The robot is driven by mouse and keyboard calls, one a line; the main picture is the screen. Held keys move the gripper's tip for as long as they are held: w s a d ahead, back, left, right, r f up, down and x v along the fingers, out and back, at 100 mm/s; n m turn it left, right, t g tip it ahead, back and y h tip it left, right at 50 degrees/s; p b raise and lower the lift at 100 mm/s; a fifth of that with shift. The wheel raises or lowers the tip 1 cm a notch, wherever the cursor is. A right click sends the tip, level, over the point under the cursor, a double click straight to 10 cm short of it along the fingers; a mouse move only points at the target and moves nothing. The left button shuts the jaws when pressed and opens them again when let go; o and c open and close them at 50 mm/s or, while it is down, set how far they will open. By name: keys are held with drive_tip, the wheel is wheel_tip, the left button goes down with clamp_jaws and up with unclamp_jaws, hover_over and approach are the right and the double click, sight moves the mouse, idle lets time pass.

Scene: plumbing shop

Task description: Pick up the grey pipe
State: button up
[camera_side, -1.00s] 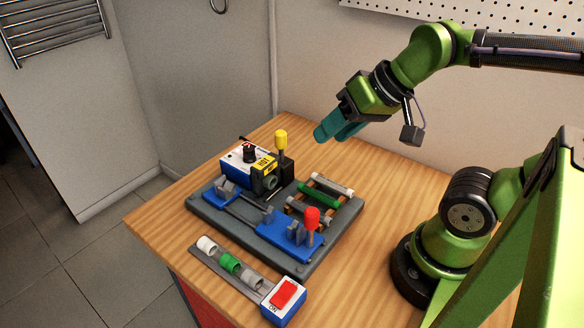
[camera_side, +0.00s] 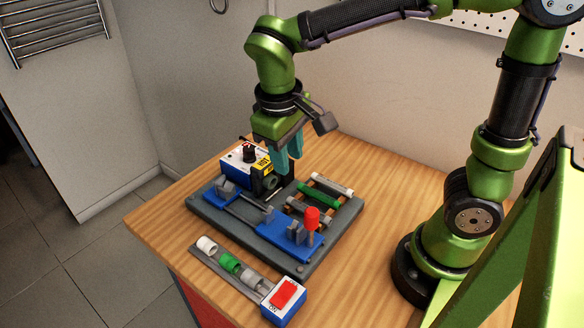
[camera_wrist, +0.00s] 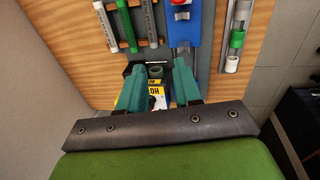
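The grey pipe (camera_side: 299,206) lies in the rack on the dark fixture plate, nearest the blue clamp. The green pipe (camera_side: 318,194) and a whitish pipe (camera_side: 333,186) lie beside it. In the wrist view the grey pipe (camera_wrist: 149,22) appears at the upper middle, right of the green pipe (camera_wrist: 127,27). My gripper (camera_side: 289,172) points down by the black heater with the yellow label, behind and left of the rack. In the wrist view its teal fingers (camera_wrist: 158,65) are spread, with the heater's socket and label visible between them. No pipe is between them.
The blue-and-white heater box (camera_side: 240,158) stands close to my gripper. A red-knobbed handle (camera_side: 312,217) rises from the blue clamp (camera_side: 285,232). A strip of short fittings (camera_side: 229,262) and a red-switch box (camera_side: 284,298) lie in front. Table space right of the plate is clear.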

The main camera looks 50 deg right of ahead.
approach(303, 206)
drive_tip(key=shift+h, duration=0.3)
drive_tip(key=x, duration=0.8)
drive_tip(key=shift+a+f, duration=0.2)
drive_tip(key=shift+f, duration=0.1)
clamp_jaws()
